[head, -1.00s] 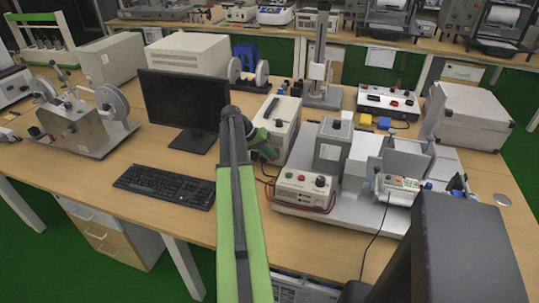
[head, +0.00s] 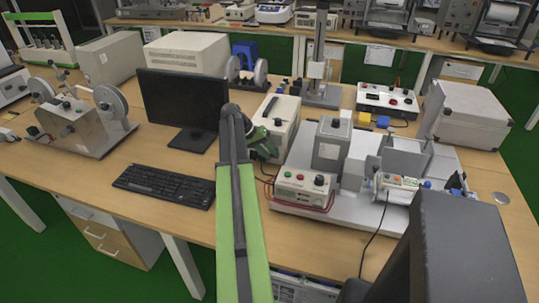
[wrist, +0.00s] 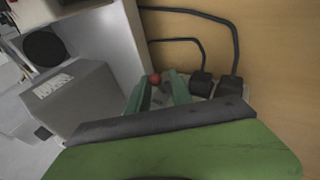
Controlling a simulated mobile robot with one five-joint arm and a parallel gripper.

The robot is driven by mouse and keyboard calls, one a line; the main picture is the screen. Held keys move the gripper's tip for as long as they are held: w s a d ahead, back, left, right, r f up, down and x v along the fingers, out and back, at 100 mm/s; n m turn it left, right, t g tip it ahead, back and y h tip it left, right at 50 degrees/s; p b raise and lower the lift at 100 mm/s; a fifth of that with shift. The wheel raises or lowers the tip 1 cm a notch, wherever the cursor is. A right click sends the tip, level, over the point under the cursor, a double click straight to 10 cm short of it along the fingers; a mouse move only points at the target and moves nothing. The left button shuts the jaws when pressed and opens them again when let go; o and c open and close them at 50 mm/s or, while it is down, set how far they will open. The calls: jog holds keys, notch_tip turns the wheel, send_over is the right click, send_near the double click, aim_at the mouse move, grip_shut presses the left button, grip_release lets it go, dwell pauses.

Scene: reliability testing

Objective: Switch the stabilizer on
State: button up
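A white box with a black handle on top (head: 284,112), likely the stabilizer, stands on the desk right of the monitor. My gripper (head: 268,152) is low at its near end in the head view, where it hides part of the front. In the wrist view my gripper (wrist: 156,86) shows two green fingers with a gap between them. A small round red part (wrist: 155,79) shows at this gap, close to the fingertips. I cannot tell whether the fingers touch it. Two black plugs (wrist: 201,84) with cables sit just right of the fingers.
A control box with red and green buttons (head: 303,188) stands close on the right, on a grey bench device. The monitor (head: 183,98) and keyboard (head: 163,186) are to the left. Bare wooden desk (head: 190,222) lies in front.

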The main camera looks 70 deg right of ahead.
jog(key=p+v, duration=1.4)
jog(key=v, duration=0.3)
jog(key=shift+r, duration=0.15)
jog(key=w+a+n+t+h, duration=0.15)
jog(key=w+a+n, duration=0.25)
jog(key=w+a, duration=1.2)
jog(key=w+a+f+n+t, duration=0.15)
jog(key=w+a, duration=0.35)
jog(key=a, duration=0.5)
jog(key=w+a+n+t, duration=0.15)
jog(key=w+a, duration=0.25)
jog(key=a, duration=0.5)
jog(key=s+a+f+n+t+y, duration=0.1)
jog(key=a+n, duration=0.3)
jog(key=a, duration=1)
jog(key=s+a+f+n+t+y, duration=0.1)
jog(key=a+n, duration=0.4)
jog(key=a, duration=1)
jog(key=shift+s+f+y, duration=0.5)
jog(key=shift+s+y, duration=0.15)
jog(key=shift+y, duration=0.6)
